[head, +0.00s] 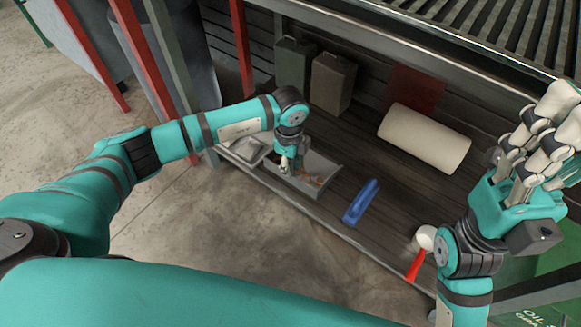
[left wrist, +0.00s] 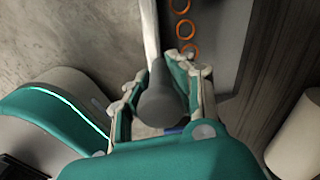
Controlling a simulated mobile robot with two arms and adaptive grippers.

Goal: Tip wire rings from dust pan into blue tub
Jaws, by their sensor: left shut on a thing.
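A grey dust pan (head: 322,167) lies on or just above the dark slatted bench, with orange wire rings (head: 316,181) in it. Several rings (left wrist: 185,30) show in the left wrist view, on the pan's grey floor. My left gripper (head: 288,162) is shut on the pan's dark grey handle (left wrist: 160,100), with fingers on both sides of it. A long, narrow blue thing (head: 360,202) lies to the right of the pan; I cannot tell whether it is the tub. My right gripper (head: 530,128) is raised at the right, fingers apart, empty and away from the pan.
A shallow grey metal tray (head: 247,148) is left of the pan. Green (head: 293,62) and brown (head: 332,82) canisters stand behind. A cream roll (head: 424,138) lies at the back right. A red-handled tool (head: 415,265) lies near the bench's front edge.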

